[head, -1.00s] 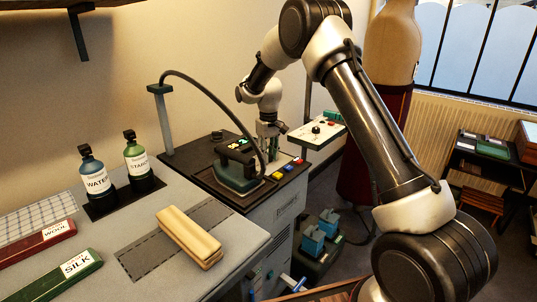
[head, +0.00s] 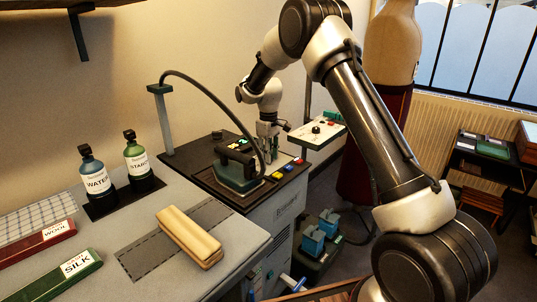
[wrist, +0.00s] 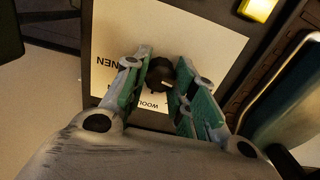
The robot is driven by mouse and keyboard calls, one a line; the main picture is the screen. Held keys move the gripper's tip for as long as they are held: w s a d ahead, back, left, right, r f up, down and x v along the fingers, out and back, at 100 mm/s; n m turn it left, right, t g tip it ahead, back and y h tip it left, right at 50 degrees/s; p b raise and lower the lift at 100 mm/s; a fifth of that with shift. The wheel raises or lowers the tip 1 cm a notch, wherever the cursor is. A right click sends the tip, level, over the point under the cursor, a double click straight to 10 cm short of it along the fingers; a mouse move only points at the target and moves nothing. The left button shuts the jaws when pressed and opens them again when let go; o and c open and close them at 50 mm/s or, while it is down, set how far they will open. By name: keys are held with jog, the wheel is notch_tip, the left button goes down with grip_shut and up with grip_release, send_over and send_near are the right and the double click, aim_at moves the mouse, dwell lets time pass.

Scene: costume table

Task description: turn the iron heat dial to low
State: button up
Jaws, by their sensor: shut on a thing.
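The iron heat dial (wrist: 158,75) is a small dark round knob with a white mark, on a pale label plate (wrist: 200,42) in the wrist view. The lettering on the plate appears upside down, with LINEN at the left and WOOL below the dial. My gripper (wrist: 164,70) has its green-padded fingers on either side of the dial and is shut on it. In the head view my gripper (head: 267,147) reaches down behind the iron (head: 236,172), at the far side of the dark station top. The dial is hidden there.
A curved hose arches over the iron close to my gripper. Yellow, red and blue buttons (head: 288,168) lie just right of it. Water (head: 95,181) and starch (head: 137,161) bottles and a wooden block (head: 188,235) are left on the table.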

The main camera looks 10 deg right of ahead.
jog(key=o, duration=1)
jog(key=shift+o, duration=0.2)
notch_tip(320, 180, up, 12)
